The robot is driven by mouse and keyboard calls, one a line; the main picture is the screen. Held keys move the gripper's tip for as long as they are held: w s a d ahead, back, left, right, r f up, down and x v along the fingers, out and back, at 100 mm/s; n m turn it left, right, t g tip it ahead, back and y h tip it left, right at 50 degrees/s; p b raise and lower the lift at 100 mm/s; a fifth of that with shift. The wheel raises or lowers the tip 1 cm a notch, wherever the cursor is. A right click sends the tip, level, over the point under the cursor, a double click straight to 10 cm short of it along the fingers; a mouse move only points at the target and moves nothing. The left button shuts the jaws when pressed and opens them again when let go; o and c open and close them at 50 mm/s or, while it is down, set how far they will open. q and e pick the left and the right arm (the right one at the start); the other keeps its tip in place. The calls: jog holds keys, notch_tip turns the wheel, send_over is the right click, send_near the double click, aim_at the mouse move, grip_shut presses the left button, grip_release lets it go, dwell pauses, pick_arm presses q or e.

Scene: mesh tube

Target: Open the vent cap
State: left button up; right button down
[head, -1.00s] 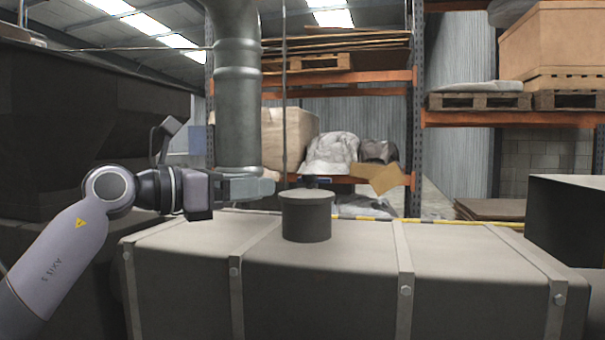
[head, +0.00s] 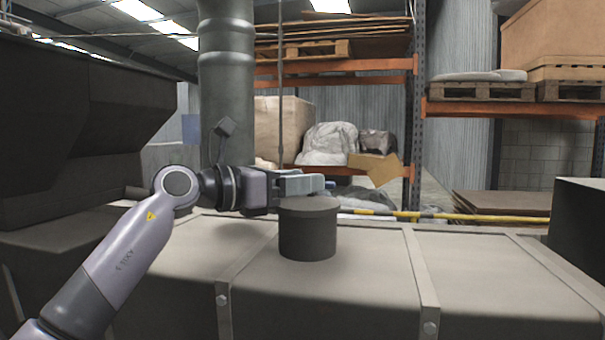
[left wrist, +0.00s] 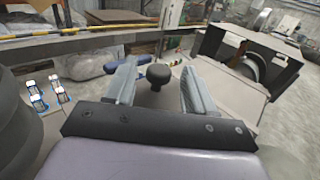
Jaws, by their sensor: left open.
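The vent cap (head: 308,206) is a dark grey round lid on a short cylindrical neck, on top of a strapped grey tank (head: 320,282) in the head view. My left gripper (head: 318,185) reaches in from the left, just above the cap. The left wrist view shows its two fingers spread (left wrist: 159,72) with a dark round knob (left wrist: 158,75) between them and a visible gap on both sides. In the head view the knob is hidden by the fingers. My right gripper is in neither view.
A thick grey vertical pipe (head: 226,95) stands behind my left wrist. A yellow-and-black rail (head: 470,217) runs behind the tank. A dark box (head: 580,225) stands at the right. Shelving with pallets (head: 480,92) is further back. The tank top right of the cap is clear.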

aim_at(297, 202)
pick_arm(q)
jog(key=shift+w+d, duration=0.25)
jog(key=shift+d, duration=0.15)
grip_shut()
jog(key=shift+s+a+r+m+h+b, duration=0.1)
jog(key=shift+s+m+h+b, duration=0.25)
jog(key=shift+b, duration=0.45)
jog(key=shift+s+a+r+m+t+h+b, duration=0.15)
jog(key=shift+s+r+m+t+h+b, duration=0.25)
jog(key=shift+m+h+b, duration=0.55)
jog(key=m+b, duration=0.1)
jog(key=s+r+m+h+b, duration=0.1)
jog(key=b, duration=0.1)
jog(key=shift+s+a+r+h, duration=0.1)
jog(key=shift+a+r+h, duration=0.1)
jog(key=shift+h, duration=0.1)
jog(key=shift+s+a+r+m+g+h+b, duration=0.1)
jog(key=shift+s+r+m+g+h+b, duration=0.25)
jog(key=shift+m, duration=0.55)
